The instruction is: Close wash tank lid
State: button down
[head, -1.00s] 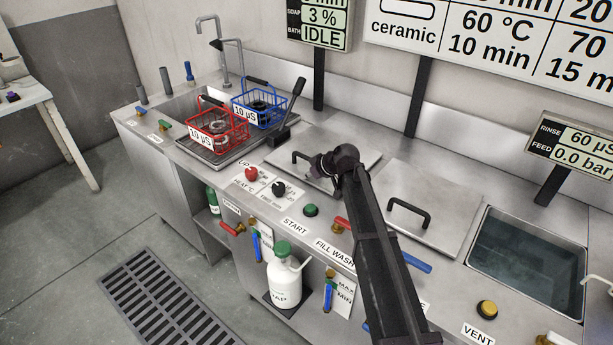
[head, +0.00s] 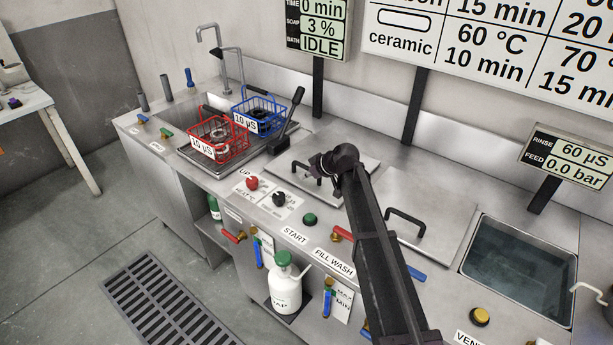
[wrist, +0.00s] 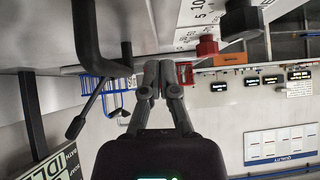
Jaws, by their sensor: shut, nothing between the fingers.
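Two flat steel lids with black bar handles lie on the wash bench. In the head view the left lid (head: 285,172) is partly covered by my arm's end, and its handle (head: 298,172) shows just left of it. The other lid (head: 448,228) lies flat to the right, beside an open water-filled tank (head: 518,262). Which lid is the wash tank's I cannot tell. My gripper (head: 318,163) is over the left lid, its fingers mostly hidden. In the wrist view my gripper (wrist: 160,78) is shut and empty, with a black handle (wrist: 90,45) to its left, apparently apart from it.
A red basket (head: 220,140) and a blue basket (head: 262,112) stand at the left by a black lever (head: 290,115). Red and black knobs, a green START button (head: 310,219) and a soap bottle (head: 284,287) are along the front. Display panels stand behind the bench.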

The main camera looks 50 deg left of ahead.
jog(key=p+v, duration=0.6)
jog(key=v, duration=0.3)
jog(key=shift+s+d+r, duration=0.2)
jog(key=shift+d+r, duration=0.05)
jog(key=shift+w+d, duration=0.1)
dwell(0.5)
